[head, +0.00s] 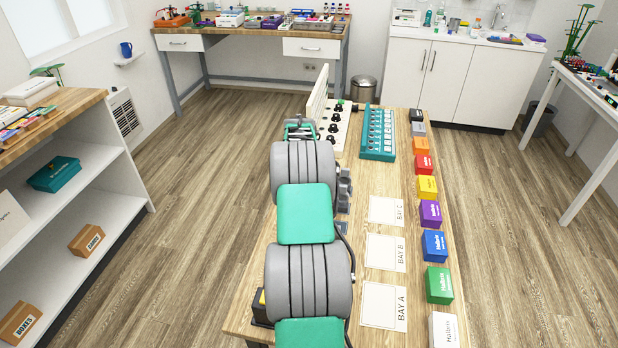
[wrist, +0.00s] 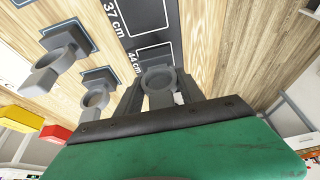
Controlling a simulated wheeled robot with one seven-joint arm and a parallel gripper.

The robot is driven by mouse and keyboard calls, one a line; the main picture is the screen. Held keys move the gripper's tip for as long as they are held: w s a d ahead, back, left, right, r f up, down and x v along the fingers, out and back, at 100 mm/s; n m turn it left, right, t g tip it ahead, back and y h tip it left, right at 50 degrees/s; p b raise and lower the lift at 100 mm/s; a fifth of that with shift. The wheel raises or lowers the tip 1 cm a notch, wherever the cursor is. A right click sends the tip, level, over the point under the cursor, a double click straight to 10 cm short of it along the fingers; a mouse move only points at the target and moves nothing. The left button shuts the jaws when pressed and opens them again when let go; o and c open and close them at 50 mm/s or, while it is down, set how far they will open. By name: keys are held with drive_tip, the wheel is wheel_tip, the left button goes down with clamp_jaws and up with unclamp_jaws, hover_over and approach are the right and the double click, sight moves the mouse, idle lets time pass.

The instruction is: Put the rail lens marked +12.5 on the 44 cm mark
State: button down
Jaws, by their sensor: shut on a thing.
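In the wrist view my gripper (wrist: 160,98) has its two dark fingers on either side of a grey ring-shaped lens holder (wrist: 158,76) and is shut on it. The holder's marking is not readable. The dark rail (wrist: 116,42) carries a 44 cm label (wrist: 134,63) and a white-outlined slot beside it. The held holder overlaps the near end of this slot; I cannot tell whether it touches the rail. Two other grey lens holders, one upper (wrist: 62,48) and one lower (wrist: 97,95), stand on dark square pads at left. In the head view my arm hides the gripper.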

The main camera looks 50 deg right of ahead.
drive_tip(key=c, duration=0.7)
unclamp_jaws()
drive_tip(key=shift+f, duration=0.1)
drive_tip(key=p+v, duration=0.5)
drive_tip(key=v, duration=0.7)
drive_tip(key=w+a+r+n+t+y, duration=0.1)
drive_tip(key=w+a+r+n, duration=0.3)
drive_tip(key=a, duration=0.9)
drive_tip(key=s+a+r+n+y, duration=0.15)
drive_tip(key=a+r, duration=0.45)
drive_tip(key=a, duration=0.6)
drive_tip(key=s+a+n, duration=0.2)
drive_tip(key=s+a, duration=0.3)
drive_tip(key=a, duration=0.3)
drive_tip(key=s+a+n+y, duration=0.1)
drive_tip(key=s+a+n, duration=0.2)
drive_tip(key=a, duration=0.5)
drive_tip(key=s+a+f+n, duration=0.1)
drive_tip(key=s+a+n, duration=0.1)
drive_tip(key=s+a, duration=0.4)
drive_tip(key=shift+s+a+f+n+y, duration=0.1)
drive_tip(key=shift+s+a+n+y, duration=0.1)
drive_tip(key=shift+a, duration=0.45)
drive_tip(key=shift+s+a+f+n+y, duration=0.1)
drive_tip(key=shift+s+a, duration=0.1)
drive_tip(key=shift+a, duration=0.45)
